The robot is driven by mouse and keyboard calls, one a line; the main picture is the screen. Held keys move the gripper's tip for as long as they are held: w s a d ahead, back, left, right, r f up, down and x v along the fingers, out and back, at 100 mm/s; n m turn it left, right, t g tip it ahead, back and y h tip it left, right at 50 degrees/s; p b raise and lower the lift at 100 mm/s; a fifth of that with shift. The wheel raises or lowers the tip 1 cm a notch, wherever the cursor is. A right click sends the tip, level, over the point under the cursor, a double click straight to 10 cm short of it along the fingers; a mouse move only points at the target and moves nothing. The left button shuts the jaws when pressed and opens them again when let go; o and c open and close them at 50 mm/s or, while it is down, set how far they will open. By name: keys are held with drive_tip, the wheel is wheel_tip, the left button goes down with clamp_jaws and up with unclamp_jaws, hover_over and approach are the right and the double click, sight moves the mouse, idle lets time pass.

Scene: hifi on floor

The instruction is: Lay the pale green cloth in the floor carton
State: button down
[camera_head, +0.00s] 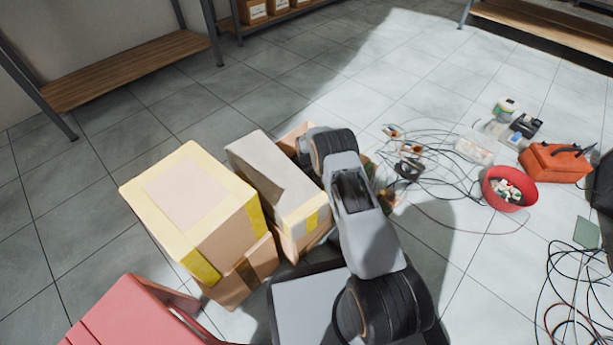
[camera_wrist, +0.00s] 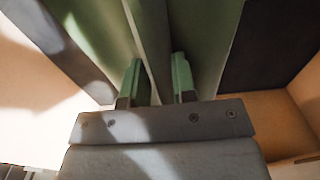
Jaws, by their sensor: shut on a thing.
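In the wrist view, my gripper (camera_wrist: 156,82) is shut on the pale green cloth (camera_wrist: 205,35). A fold of it stands between the fingers, and green folds spread on both sides. Tan cardboard walls (camera_wrist: 285,125) show around the cloth, apparently the floor carton, with a dark area at the upper right. In the head view, a brown carton edge (camera_head: 290,136) shows just left of my arm's far end. My arm hides most of it, along with the gripper and the cloth. I cannot tell whether the cloth touches the carton bottom.
A yellow-taped box (camera_head: 195,205) and a grey-topped box (camera_head: 275,180) stand left of my arm. A red piece of furniture (camera_head: 135,315) is at the lower left. Tangled cables (camera_head: 435,150), a red bowl (camera_head: 508,190) and an orange toolbox (camera_head: 555,162) lie right. The floor behind is clear.

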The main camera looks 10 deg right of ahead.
drive_tip(key=c, duration=0.9)
unclamp_jaws()
drive_tip(key=shift+f, duration=0.1)
drive_tip(key=s+r+m+t+p, duration=0.1)
drive_tip(key=s+r+m+p, duration=0.2)
drive_tip(key=r, duration=1.4)
drive_tip(key=s+r+p, duration=0.2)
drive_tip(key=s+r, duration=0.4)
drive_tip(key=r, duration=1.1)
drive_tip(key=s+r+m, duration=0.1)
drive_tip(key=s+r, duration=0.2)
drive_tip(key=s, duration=0.4)
drive_tip(key=s+r+m+t, duration=0.1)
drive_tip(key=s+r, duration=0.1)
drive_tip(key=s, duration=0.6)
drive_tip(key=s+r+m, duration=0.1)
drive_tip(key=s+r, duration=0.2)
drive_tip(key=s, duration=0.4)
drive_tip(key=shift+s+d+r+m+t, duration=0.3)
drive_tip(key=shift+s+d+m, duration=0.05)
drive_tip(key=shift+d+m, duration=0.05)
drive_tip(key=shift+r, duration=0.1)
